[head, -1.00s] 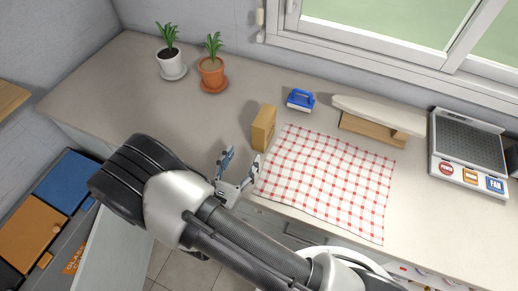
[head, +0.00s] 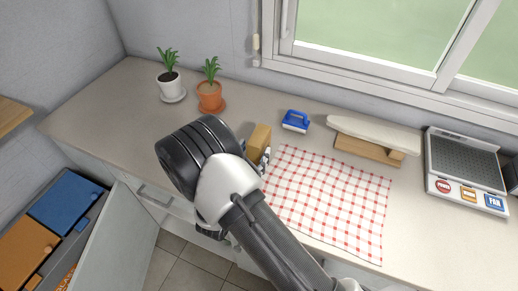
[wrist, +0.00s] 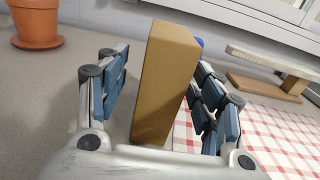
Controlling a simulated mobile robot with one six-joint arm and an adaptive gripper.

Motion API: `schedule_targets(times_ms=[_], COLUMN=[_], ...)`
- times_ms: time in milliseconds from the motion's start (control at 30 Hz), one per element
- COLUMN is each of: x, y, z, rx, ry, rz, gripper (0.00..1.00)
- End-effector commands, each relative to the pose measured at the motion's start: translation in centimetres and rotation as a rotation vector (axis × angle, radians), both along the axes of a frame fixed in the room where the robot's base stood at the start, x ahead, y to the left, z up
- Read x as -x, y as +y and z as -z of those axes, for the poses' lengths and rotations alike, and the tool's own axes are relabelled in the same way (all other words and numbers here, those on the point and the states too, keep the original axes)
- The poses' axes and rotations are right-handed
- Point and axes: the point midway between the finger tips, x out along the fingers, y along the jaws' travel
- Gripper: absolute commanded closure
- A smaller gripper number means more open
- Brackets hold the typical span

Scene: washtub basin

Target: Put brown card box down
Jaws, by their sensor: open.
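The brown card box (head: 258,142) stands upright on the counter at the left edge of a red-and-white checked cloth. In the wrist view the box (wrist: 163,85) rises between the two fingers of my gripper (wrist: 160,98). The fingers are open, with a gap on the left side of the box; the right finger is close to it, and I cannot tell whether it touches. In the head view my arm hides most of the gripper and the lower part of the box.
The checked cloth (head: 330,200) lies flat right of the box. A blue brush-like item (head: 295,121), an ironing board (head: 372,133) and a fan-labelled unit (head: 466,170) stand behind and right. Two potted plants (head: 171,86) (head: 210,95) stand at back left. The left counter is clear.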

Motion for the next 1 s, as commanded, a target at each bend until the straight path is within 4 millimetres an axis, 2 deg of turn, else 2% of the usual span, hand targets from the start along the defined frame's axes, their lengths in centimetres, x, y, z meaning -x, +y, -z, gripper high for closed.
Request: schedule_targets(times_ms=[100, 233, 567, 1000], x=[-1.8, -3.4, -3.9, -3.9], y=[-1.1, -1.6, -1.7, -1.7], z=[0.2, 0.1, 0.0, 0.1], rx=[-0.001, -0.002, 0.0, 0.0], ry=[-0.003, -0.001, 0.0, 0.0], rz=[0.005, 0.003, 0.001, 0.001], gripper=[0.39, 0.39, 0.4, 0.69])
